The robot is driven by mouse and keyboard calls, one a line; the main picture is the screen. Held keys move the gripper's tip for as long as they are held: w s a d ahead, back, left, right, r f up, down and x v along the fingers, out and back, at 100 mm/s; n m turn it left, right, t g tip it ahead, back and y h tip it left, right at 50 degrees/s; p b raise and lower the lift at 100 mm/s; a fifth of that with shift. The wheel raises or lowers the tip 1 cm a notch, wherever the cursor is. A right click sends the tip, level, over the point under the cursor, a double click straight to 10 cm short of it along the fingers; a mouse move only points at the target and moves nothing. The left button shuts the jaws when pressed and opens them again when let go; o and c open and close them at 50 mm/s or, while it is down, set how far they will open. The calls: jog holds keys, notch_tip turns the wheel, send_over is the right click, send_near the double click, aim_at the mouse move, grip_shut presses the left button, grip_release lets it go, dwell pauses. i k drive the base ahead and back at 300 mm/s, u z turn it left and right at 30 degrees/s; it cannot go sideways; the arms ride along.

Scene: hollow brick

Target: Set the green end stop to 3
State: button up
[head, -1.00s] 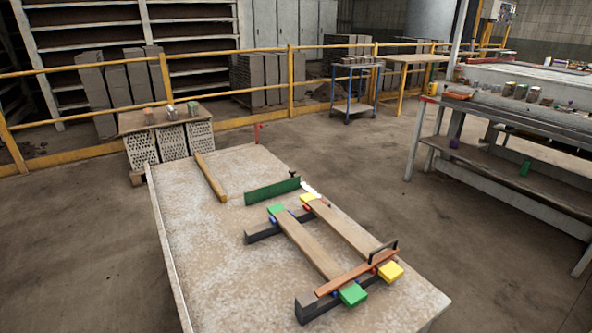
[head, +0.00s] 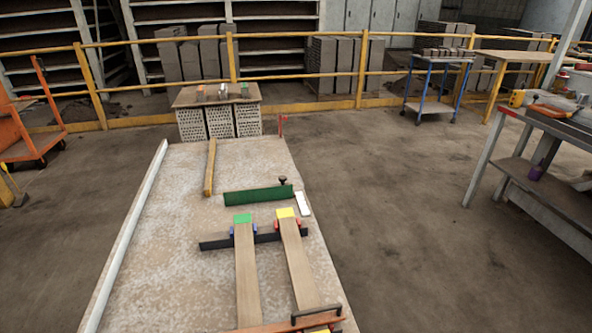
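On the pale speckled table (head: 165,250) two wooden planks lie side by side across a dark bar (head: 215,243). The left plank (head: 247,280) has a green end piece (head: 243,218) at its far end. The right plank (head: 298,265) has a yellow end piece (head: 286,212). Beyond them lies a long dark green strip (head: 250,196) with a black knob (head: 283,181) at its right end. I cannot tell which green part is the end stop, and no number or scale is readable. My gripper is not in view.
A black handle (head: 316,312) and an orange-brown bar sit at the near edge, partly cut off. A wooden batten (head: 210,167) and a small white piece (head: 303,204) lie on the table. A yellow railing (head: 340,97) runs behind; an orange cart (head: 30,130) stands left.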

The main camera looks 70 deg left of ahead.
aim_at(233, 197)
jog(key=u, duration=0.35)
jog(key=i, duration=1.55)
jog(key=u, duration=1.65)
jog(key=i, duration=1.15)
jog(key=u, duration=0.85)
